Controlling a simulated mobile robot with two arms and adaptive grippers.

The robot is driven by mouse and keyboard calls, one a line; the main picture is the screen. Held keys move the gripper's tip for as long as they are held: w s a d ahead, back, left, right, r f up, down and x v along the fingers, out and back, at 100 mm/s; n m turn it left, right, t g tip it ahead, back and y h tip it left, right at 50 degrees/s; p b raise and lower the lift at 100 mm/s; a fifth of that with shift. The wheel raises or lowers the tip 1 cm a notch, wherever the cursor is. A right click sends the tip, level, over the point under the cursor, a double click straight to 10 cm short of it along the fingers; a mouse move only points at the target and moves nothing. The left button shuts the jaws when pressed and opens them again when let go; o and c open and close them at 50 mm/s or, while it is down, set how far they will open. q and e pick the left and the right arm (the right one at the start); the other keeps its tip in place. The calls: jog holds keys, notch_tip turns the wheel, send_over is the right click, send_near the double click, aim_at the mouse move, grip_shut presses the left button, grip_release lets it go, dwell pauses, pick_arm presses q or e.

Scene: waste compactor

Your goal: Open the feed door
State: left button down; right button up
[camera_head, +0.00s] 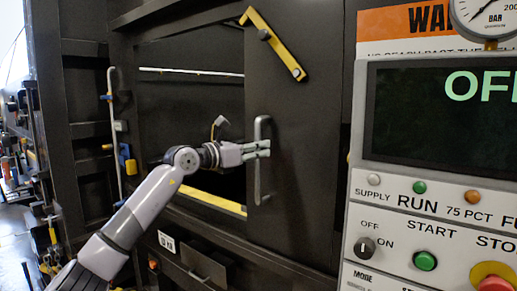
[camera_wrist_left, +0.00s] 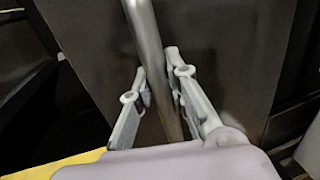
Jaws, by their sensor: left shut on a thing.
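The feed door (camera_head: 300,150) is a dark panel on the machine front, with a dark opening (camera_head: 190,115) to its left. Its upright grey bar handle (camera_head: 259,187) is near the panel's left edge. My left gripper (camera_head: 264,149) is shut on the handle at its upper middle. In the left wrist view the fingers (camera_wrist_left: 159,82) lie on both sides of the handle (camera_wrist_left: 147,42), in front of the dark door face. A yellow latch bar (camera_head: 273,45) sits tilted above the handle, its lower end to the right. My right gripper is not in view.
A grey control panel (camera_head: 355,225) with a screen reading "OFF", buttons and a pressure gauge (camera_head: 487,18) stands close on the right. A yellow sill strip (camera_head: 215,201) runs under the opening. A thin upright rod (camera_head: 114,150) is at the left.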

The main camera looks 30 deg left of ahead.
pick_arm(q)
jog(key=shift+a+r, duration=0.15)
jog(key=shift+a, duration=0.5)
jog(key=c, duration=1.8)
grip_release()
jog(key=shift+w+a, duration=0.1)
jog(key=shift+a, duration=0.1)
jog(key=shift+c, duration=0.2)
jog(key=shift+o, duration=1.2)
jog(key=shift+d, duration=0.2)
jog(key=shift+o, duration=0.3)
jog(key=shift+d, duration=0.1)
jog(key=v, duration=1.2)
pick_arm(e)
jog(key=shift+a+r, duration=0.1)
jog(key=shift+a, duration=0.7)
